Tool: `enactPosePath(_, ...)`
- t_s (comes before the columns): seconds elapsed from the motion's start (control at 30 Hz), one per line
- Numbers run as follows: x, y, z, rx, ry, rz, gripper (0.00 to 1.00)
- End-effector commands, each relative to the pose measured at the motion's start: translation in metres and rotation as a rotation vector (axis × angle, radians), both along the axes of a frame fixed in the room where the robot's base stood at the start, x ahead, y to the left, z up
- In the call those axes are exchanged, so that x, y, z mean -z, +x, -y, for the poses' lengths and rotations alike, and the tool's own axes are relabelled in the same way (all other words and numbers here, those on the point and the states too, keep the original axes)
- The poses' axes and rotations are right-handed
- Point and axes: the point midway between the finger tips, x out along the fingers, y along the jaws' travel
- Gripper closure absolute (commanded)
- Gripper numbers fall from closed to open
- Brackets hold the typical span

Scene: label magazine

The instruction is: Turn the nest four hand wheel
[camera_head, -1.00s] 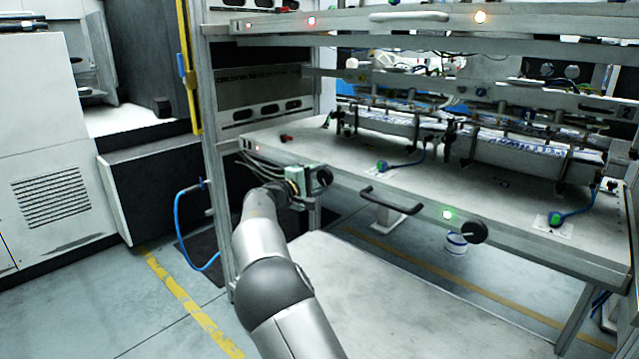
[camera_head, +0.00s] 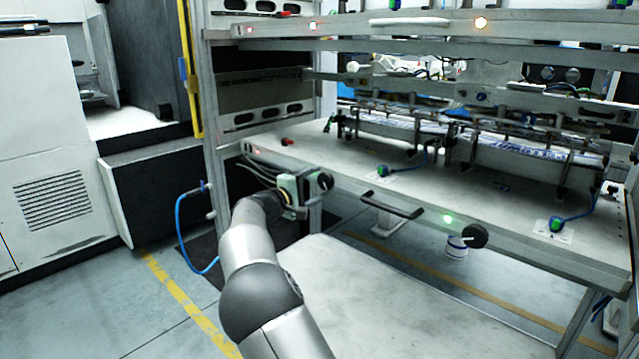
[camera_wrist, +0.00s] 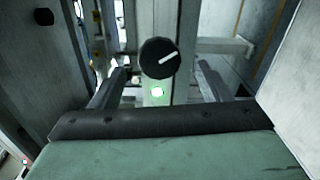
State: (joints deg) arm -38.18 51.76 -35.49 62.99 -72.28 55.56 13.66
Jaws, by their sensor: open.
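A black round hand wheel (camera_head: 325,181) with a white mark sits on the front rail of the middle shelf. In the wrist view this wheel (camera_wrist: 158,57) is ahead of my gripper, with a lit greenish lamp (camera_wrist: 157,91) below it. My gripper (camera_head: 306,186) is just left of that wheel in the head view. Its fingers are apart in the wrist view (camera_wrist: 160,80), with the wheel showing beyond the gap and nothing held. A second black wheel (camera_head: 473,236) is farther right on the same rail, beside a green lamp (camera_head: 447,219).
A black pull handle (camera_head: 392,205) sticks out from the rail between the two wheels. A frame post (camera_head: 215,150) and blue hose (camera_head: 180,225) are to the left. A pale lower surface (camera_head: 370,295) lies below the shelf.

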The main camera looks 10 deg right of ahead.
Motion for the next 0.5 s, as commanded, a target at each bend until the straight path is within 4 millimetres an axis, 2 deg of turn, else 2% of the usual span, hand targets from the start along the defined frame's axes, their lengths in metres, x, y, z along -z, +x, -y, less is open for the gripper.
enactPosePath(0.03,-0.004,-0.009,-0.012,-0.004,0.000,-0.002,0.30)
enactPosePath(0.2,-0.004,-0.037,-0.044,-0.005,0.001,-0.001,0.30)
enactPosePath(0.5,-0.004,-0.080,-0.091,-0.002,0.002,0.000,0.30)
